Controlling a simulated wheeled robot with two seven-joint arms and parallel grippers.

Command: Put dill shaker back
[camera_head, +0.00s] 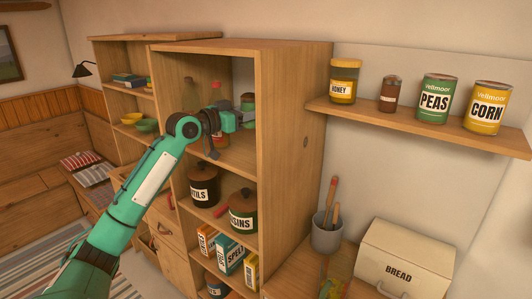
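My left arm reaches from the lower left to the upper compartment of the tall wooden cabinet (292,120). No dill label is readable, so I cannot tell which item is the dill shaker. A small dark-capped shaker (390,94) stands on the wall shelf between the honey jar (344,81) and the peas can (435,99). My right gripper is not in view.
The wall shelf (420,128) also holds a corn can (487,107). Lidded pots (242,213) and boxes (229,254) fill the lower cabinet shelves. A utensil crock (326,234) and a bread box (405,262) stand on the counter at the lower right.

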